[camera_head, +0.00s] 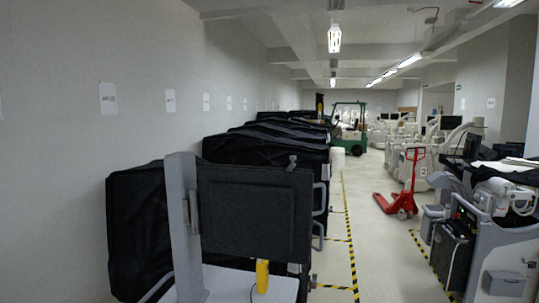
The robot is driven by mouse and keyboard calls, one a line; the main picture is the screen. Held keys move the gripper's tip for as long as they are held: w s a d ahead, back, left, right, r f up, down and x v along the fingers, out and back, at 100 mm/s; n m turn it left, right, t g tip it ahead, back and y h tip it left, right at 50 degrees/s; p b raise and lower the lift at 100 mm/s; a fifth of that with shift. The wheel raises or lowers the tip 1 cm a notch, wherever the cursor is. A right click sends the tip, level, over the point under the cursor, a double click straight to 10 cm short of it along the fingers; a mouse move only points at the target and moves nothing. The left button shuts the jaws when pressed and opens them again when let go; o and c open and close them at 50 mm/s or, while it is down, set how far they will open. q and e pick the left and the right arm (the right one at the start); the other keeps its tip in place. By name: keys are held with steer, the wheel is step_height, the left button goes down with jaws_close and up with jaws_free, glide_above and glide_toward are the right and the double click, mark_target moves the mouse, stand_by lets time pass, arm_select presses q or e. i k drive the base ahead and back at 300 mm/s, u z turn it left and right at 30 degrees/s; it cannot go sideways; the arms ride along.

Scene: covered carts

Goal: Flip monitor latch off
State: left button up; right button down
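A dark flat monitor panel (253,218) stands upright on the nearest cart, low in the middle of the head view. A small grey latch-like piece (292,162) sticks up at the panel's top right corner. It is too small to tell its exact position. A grey upright post (183,225) stands at the panel's left edge, with a small bracket between them. Neither of my grippers is in view.
The nearest cart has a pale top (222,285) with a yellow object (262,276) on it. Black-covered carts (265,145) line the left wall. A red pallet jack (403,205) stands in the aisle.

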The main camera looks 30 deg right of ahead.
mark_target(291, 167)
steer(key=z, duration=0.1)
steer(key=i, duration=0.95)
steer(key=z, duration=0.55)
steer(key=i, duration=0.55)
steer(key=z, duration=0.3)
